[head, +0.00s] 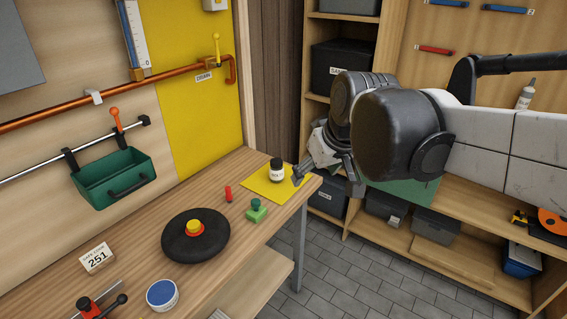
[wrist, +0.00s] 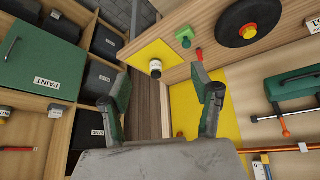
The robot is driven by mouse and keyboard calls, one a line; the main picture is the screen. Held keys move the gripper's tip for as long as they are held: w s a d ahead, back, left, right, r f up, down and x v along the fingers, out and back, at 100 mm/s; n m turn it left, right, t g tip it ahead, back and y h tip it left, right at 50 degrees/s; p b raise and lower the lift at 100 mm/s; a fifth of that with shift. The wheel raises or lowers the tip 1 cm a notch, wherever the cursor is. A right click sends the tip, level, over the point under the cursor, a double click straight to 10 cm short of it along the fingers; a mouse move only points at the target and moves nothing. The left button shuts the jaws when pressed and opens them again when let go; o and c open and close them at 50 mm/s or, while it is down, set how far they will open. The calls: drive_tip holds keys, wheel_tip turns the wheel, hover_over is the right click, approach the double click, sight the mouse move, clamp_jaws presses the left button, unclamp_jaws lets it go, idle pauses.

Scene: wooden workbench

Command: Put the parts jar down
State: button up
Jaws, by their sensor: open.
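The parts jar (head: 277,170), small and white with a dark lid, stands upright on a yellow mat (head: 258,188) at the far end of the bench. In the wrist view the jar (wrist: 155,68) shows beyond and between the fingers, at the edge of the mat (wrist: 150,55). My gripper (head: 327,180) is open and empty, to the right of the jar in the head view and apart from it. Both spread fingers show in the wrist view (wrist: 160,80). Part of the gripper is hidden behind my wrist in the head view.
A green block with a knob (head: 257,211) and a small red cylinder (head: 228,193) stand near the mat. A black disc with a red and yellow button (head: 195,230) lies nearer. A green bin (head: 112,180) hangs on the wall. Shelves (head: 405,225) stand at the right.

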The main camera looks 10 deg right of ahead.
drive_tip(key=s+f+m+t, duration=0.1)
drive_tip(key=s+f, duration=0.4)
drive_tip(key=s, duration=0.7)
drive_tip(key=shift+s+d+f+m+h, duration=0.2)
drive_tip(key=shift+m+h, duration=0.2)
drive_tip(key=shift+m, duration=0.2)
